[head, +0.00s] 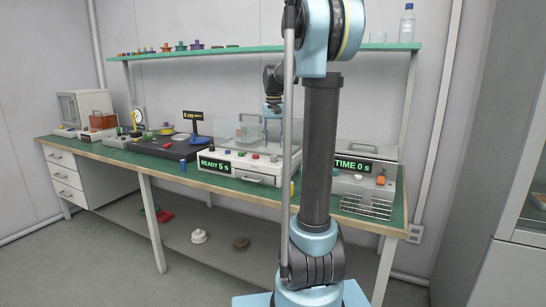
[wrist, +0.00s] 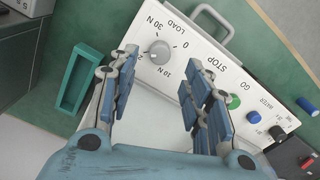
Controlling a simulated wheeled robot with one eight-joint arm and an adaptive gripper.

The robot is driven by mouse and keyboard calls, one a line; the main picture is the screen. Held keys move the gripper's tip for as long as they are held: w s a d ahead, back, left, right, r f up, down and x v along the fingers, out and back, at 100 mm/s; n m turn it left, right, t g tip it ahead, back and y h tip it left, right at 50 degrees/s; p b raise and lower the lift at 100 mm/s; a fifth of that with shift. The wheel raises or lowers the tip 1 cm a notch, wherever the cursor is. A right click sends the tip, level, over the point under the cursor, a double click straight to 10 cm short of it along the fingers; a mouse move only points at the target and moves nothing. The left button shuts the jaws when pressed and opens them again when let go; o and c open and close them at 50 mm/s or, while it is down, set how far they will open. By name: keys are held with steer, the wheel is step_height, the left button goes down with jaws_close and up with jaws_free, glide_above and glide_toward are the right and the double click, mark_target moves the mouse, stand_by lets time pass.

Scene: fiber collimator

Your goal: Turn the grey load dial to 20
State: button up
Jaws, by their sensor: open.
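The grey load dial (wrist: 159,52) shows in the wrist view on a white panel (wrist: 215,88), which appears turned over in the picture. The panel is printed with LOAD, 0 and N marks, including 30 N. I cannot read clearly which mark the dial points to. My gripper (wrist: 160,72) is open, its blue and grey fingers either side of the dial in the picture, with nothing between them. I cannot tell how far the fingertips are above the panel. In the head view my gripper (head: 272,106) is over the white machine (head: 240,166) with the READY 5 s display.
The panel also bears STOP and GO labels, a green button (wrist: 233,101) and a blue button (wrist: 254,117). A metal handle (wrist: 213,20) sticks out at its edge. A green tray (wrist: 80,80) lies left of it. A TIME 0 s machine (head: 368,180) stands to the right on the bench.

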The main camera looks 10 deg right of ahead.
mark_target(274, 158)
steer(key=shift+f, duration=3.2)
jaws_close()
